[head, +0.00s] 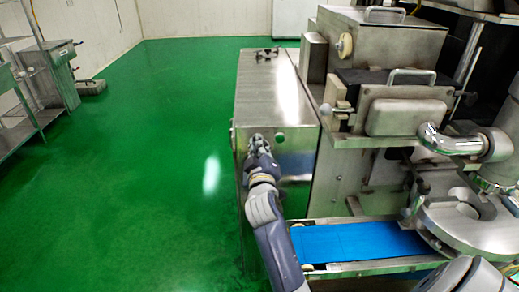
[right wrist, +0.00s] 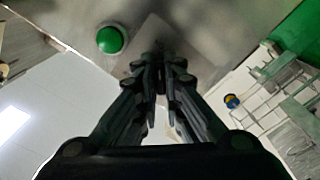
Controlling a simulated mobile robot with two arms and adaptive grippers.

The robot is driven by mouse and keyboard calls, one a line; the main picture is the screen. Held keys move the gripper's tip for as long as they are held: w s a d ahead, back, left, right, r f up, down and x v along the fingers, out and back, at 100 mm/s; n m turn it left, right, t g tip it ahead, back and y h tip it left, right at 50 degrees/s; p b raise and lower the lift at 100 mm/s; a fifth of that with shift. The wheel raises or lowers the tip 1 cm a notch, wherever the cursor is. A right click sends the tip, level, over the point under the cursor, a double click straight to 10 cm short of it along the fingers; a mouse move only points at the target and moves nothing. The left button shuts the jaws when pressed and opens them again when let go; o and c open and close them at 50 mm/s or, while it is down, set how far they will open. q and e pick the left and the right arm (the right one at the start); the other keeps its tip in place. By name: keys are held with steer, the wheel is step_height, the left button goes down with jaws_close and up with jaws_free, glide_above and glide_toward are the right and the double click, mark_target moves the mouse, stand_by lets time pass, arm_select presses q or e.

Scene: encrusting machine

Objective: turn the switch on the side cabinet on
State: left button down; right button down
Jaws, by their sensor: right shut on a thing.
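The side cabinet (head: 274,95) is a grey steel box left of the machine in the head view. My right gripper (head: 257,143) is at the upper left of its front face. In the right wrist view, the fingers of my right gripper (right wrist: 160,82) come together against the steel panel (right wrist: 190,25). They are shut on a small dark piece, apparently the switch, mostly hidden between the fingertips. A round green button (right wrist: 110,40) sits on the panel beside the fingertips, apart from them. My left gripper is not in view.
A blue conveyor belt (head: 360,242) lies right of my right arm. The steel encrusting machine (head: 385,50) stands at the right. Green floor (head: 165,150) is clear on the left, with a steel rack (head: 45,70) by the wall.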

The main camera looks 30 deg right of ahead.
steer(key=shift+f+m, duration=0.1)
steer(key=shift+m, duration=0.2)
stand_by(0.4)
steer(key=c, duration=1.7)
jaws_free()
step_height(320, 180, up, 10)
steer(key=shift+r, duration=0.1)
